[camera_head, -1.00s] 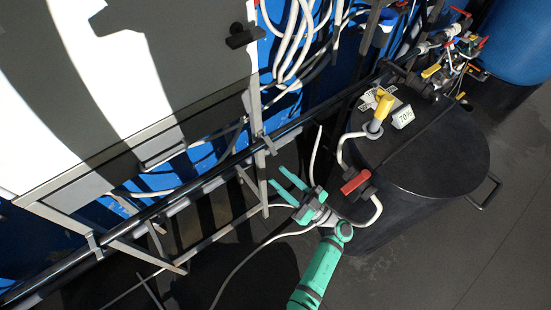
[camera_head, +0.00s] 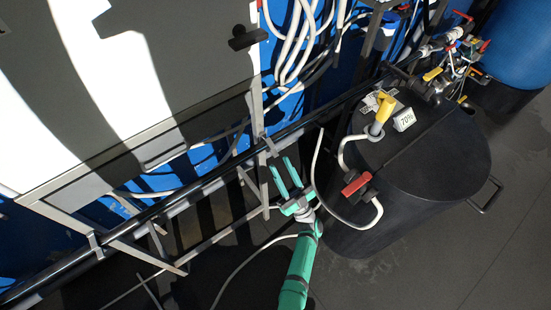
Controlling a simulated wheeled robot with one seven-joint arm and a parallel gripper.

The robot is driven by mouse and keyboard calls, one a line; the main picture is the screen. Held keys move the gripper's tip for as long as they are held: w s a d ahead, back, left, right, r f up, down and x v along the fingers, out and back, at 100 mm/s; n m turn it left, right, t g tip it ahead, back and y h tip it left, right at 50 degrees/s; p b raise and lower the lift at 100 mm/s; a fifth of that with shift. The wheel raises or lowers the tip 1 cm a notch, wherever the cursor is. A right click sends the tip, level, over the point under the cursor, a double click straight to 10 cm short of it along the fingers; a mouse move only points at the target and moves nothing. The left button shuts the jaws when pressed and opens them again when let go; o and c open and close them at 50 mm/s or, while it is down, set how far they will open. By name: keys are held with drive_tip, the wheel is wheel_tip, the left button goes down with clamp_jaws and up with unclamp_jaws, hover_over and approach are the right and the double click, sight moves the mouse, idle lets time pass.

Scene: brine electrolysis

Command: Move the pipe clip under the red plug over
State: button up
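My gripper (camera_head: 279,163) is at the middle of the view, its two green fingers apart with nothing visible between them. The fingers point up towards the black pipe (camera_head: 215,172) and end just below it. A small grey clip (camera_head: 270,147) sits on this pipe just above the fingertips, apart from them as far as I can tell. A red plug-like handle (camera_head: 355,185) is on a dark fitting at the side of the black tank, right of my gripper. I cannot make out a clip directly under it.
The black tank (camera_head: 430,165) stands to the right, with a yellow fitting (camera_head: 384,107) and a "70%" label (camera_head: 404,119) on top. A white hose (camera_head: 315,160) loops close to my gripper's right. Grey frame legs (camera_head: 222,234) stand at left. The floor at lower right is clear.

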sight(271, 148)
drive_tip(key=x, duration=0.4)
drive_tip(key=shift+d, duration=0.1)
drive_tip(key=shift+s+d, duration=0.1)
clamp_jaws()
